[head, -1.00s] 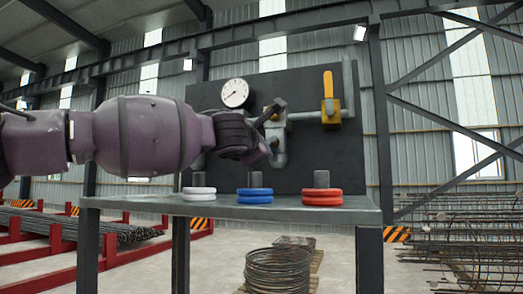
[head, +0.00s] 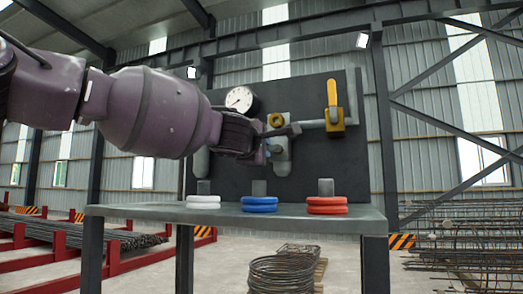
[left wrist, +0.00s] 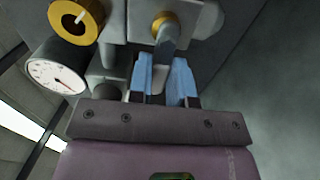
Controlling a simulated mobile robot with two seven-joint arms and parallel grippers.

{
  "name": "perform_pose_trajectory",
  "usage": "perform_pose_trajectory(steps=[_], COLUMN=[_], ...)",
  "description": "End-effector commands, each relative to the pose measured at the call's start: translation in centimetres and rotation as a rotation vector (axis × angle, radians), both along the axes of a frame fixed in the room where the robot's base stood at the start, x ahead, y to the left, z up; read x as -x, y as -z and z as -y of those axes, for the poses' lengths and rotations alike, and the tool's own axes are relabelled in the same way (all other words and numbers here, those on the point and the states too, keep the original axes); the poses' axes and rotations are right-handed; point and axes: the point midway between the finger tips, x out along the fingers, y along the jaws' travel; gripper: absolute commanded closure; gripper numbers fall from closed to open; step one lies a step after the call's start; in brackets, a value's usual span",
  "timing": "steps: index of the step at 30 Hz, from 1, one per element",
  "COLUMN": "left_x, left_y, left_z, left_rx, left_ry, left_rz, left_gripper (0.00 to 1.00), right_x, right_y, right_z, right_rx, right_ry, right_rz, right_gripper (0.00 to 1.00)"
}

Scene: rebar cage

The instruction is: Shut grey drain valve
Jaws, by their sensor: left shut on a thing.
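The grey drain valve's lever (left wrist: 168,45) shows in the left wrist view, running from a brassy hub (left wrist: 165,22) down between the blue fingers of my left gripper (left wrist: 164,72). The fingers are shut on the lever. In the head view my left gripper (head: 268,150) is at the valve's grey pipework (head: 282,166), in front of the dark panel (head: 225,172). It hides most of the lever there, so its exact angle is hard to tell. My right gripper is out of view.
A gauge (head: 240,99) and a yellow-ringed dial (head: 276,120) sit close to my left gripper. A yellow valve lever (head: 332,93) stands upright at the right. White (head: 203,202), blue (head: 259,204) and red (head: 327,205) ring stacks stand on the grey shelf (head: 230,215) below.

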Motion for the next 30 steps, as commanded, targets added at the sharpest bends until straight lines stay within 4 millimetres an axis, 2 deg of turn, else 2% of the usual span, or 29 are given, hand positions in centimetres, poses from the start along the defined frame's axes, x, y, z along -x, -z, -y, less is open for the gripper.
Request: perform_pose_trajectory(steps=[14,15,19,30], left_x=[0.03,0.03,0.03,0.32], left_y=[-0.08,-0.08,-0.07,-0.04], left_z=[0.06,0.06,0.05,-0.06], left_rx=[-0.013,-0.012,-0.012,-0.010], left_ry=[0.001,0.001,0.001,0.001], left_rz=[0.005,0.005,0.005,0.004], left_gripper=[1.00,0.77,0.57,0.55], right_x=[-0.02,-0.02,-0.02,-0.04], right_y=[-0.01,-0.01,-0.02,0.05], right_z=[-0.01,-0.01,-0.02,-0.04], right_rx=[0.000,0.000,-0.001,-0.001], right_ry=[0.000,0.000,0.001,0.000], right_rz=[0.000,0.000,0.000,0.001], right_gripper=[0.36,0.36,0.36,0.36])
